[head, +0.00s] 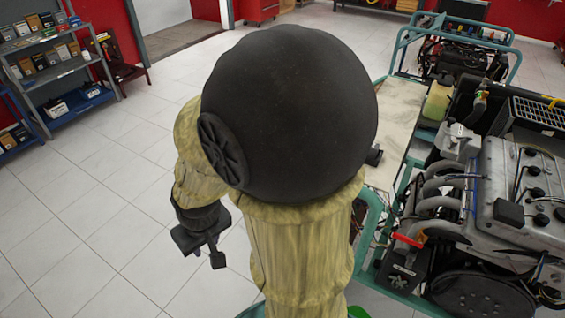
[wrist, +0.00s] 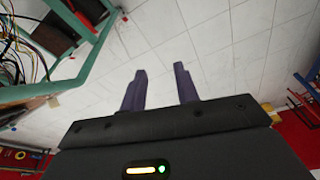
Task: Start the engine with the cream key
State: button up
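My gripper (head: 204,248) hangs at the lower left of my arm in the head view, over the tiled floor. In the wrist view its two dark fingers (wrist: 160,88) are apart with only white floor between them, so it is open and empty. The engine (head: 490,205) stands on a teal frame at the right of the head view, well away from my gripper. I cannot make out a cream key in either view. My arm hides part of the bench side.
A pale board (head: 400,112) lies beside the engine on the teal frame (head: 372,222). Another engine trainer (head: 462,55) stands behind. Shelves (head: 60,70) with boxes stand at the far left. Open tiled floor (head: 95,215) lies left of my arm. Loose wires (wrist: 14,58) show in the wrist view.

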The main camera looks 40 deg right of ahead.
jog(key=w+d+r+n+g, duration=0.2)
jog(key=w+d+r+n, duration=0.1)
jog(key=w+d, duration=1.5)
jog(key=s+d+b, duration=0.1)
jog(key=d, duration=2.3)
jog(key=shift+s+r+g, duration=0.3)
jog(key=shift+s+r, duration=0.1)
jog(key=shift+s+d, duration=0.1)
jog(key=shift+d, duration=0.05)
